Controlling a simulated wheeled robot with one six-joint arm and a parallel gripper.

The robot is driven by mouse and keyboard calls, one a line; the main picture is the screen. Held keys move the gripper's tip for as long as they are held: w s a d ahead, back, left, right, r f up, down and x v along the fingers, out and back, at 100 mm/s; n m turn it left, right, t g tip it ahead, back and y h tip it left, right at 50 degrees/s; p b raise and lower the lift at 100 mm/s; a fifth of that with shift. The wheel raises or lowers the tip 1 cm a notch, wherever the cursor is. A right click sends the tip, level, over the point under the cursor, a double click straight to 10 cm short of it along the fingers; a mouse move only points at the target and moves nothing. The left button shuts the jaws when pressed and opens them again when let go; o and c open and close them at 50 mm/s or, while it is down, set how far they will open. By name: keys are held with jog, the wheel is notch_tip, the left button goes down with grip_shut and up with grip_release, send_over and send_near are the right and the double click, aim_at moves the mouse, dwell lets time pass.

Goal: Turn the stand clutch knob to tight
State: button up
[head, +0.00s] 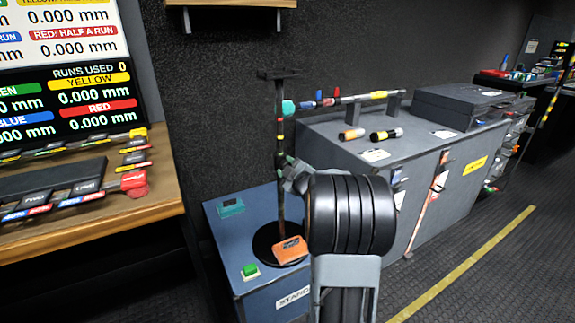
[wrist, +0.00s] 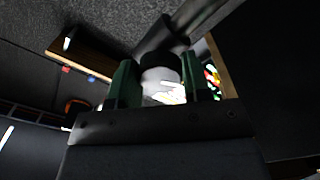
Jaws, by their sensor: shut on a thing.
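The stand (head: 280,130) is a dark upright pole on a round black base, on top of a blue cabinet. My gripper (head: 283,163) reaches the pole about midway up from the right. In the wrist view my gripper (wrist: 161,88) has its two green fingers shut on a pale, rounded thing with a dark top, which I take for the clutch knob (wrist: 159,78). A dark bar, likely the pole, runs behind it. The knob's marking cannot be read, and the head view hides the knob behind my gripper.
A teal knob (head: 288,107) sits higher on the pole. A grey cabinet (head: 335,178) stands close on the right. A wooden desk (head: 100,220) is left.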

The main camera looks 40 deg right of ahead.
jog(key=shift+m+p, duration=0.7)
jog(key=shift+m, duration=1.2)
jog(key=o, duration=0.9)
jog(key=shift+o, duration=0.2)
jog(key=s+a+p, duration=0.2)
jog(key=s, duration=1.1)
jog(key=shift+s, duration=0.35)
